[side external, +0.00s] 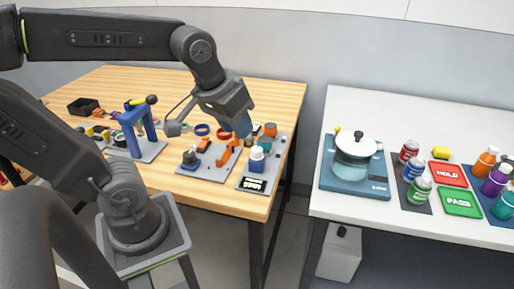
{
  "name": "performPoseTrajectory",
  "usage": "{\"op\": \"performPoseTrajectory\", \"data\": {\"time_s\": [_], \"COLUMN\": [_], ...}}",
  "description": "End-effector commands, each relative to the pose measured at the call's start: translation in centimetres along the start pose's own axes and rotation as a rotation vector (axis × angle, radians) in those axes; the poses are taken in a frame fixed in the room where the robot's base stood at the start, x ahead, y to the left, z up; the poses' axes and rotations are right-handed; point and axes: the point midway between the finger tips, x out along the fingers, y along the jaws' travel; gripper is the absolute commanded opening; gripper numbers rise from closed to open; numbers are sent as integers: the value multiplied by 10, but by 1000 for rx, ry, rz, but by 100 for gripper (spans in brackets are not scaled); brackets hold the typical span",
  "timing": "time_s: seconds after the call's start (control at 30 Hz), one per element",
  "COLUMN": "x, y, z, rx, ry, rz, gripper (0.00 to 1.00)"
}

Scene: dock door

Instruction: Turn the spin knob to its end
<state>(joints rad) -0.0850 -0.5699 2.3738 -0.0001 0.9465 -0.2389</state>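My gripper (243,130) points down over the right end of the wooden table, just above and behind a small blue device with a white top (257,162). Its fingertips are small and partly merge with the items behind, so I cannot tell whether they are open or shut. No part is clearly marked as the spin knob. A dark round knob-like part (190,158) sits on a grey plate (205,173) left of my gripper, apart from it. The blue device stands on another grey plate with a black-and-white label (254,184).
Orange brackets (229,157) and red and blue rings (202,130) crowd the wooden table (180,84) near my gripper. A blue arch-shaped fixture (137,130) stands left. Across a gap, a white table (420,120) holds a pot on a blue base (355,182), cans and bottles.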

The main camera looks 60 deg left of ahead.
Motion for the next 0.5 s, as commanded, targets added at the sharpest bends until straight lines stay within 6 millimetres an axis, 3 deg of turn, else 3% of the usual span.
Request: {"op": "performPoseTrajectory", "data": {"time_s": [0.1,0.3,0.5], "x": [17,55,87], "y": [-15,-53,-85], "z": [-40,-94,-121], "rx": [-308,-816,-1143], "ry": [-91,-203,-261], "rz": [-65,-191,-290], "gripper": [41,60,60]}}
